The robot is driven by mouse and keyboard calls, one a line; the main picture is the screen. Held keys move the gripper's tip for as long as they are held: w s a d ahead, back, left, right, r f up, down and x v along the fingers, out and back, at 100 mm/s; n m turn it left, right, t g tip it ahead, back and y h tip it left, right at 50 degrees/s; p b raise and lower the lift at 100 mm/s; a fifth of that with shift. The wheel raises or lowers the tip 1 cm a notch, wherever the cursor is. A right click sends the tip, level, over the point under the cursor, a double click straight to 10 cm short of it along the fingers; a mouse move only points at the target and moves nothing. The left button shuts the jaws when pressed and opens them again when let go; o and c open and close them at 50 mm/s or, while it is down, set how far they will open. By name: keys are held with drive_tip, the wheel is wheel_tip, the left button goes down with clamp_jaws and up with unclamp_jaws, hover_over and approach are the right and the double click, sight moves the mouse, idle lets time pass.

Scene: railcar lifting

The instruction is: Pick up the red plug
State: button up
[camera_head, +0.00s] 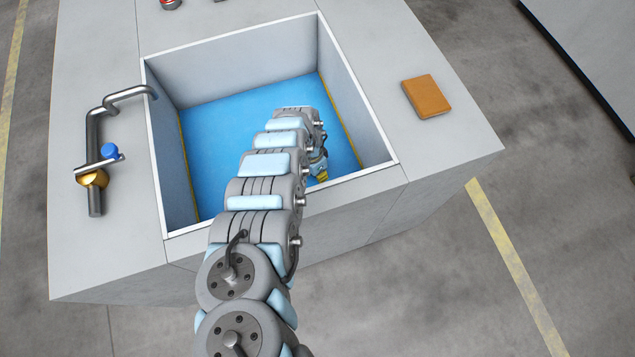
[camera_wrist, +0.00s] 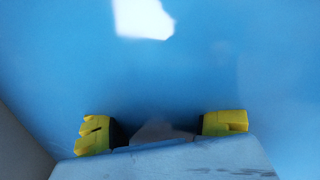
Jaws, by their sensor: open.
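A small red and metallic round thing (camera_head: 170,4), perhaps the red plug, sits on the grey counter behind the basin, cut off by the top edge of the head view. No red thing shows in the wrist view. My gripper (camera_wrist: 160,130) is open and empty, its yellow fingertips apart over a plain blue surface. In the head view my arm reaches into the basin (camera_head: 215,140), and only a bit of yellow fingertip shows near its front right. My arm hides part of the basin floor.
The basin has a blue floor and raised grey walls. A bent metal tap (camera_head: 96,150) with a blue knob stands at left. An orange-brown block (camera_head: 427,97) lies on the right counter. Another dark item is cut off at the top edge.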

drive_tip(key=shift+s+f, duration=0.1)
drive_tip(key=shift+f, duration=0.6)
drive_tip(key=shift+r, duration=0.1)
clamp_jaws()
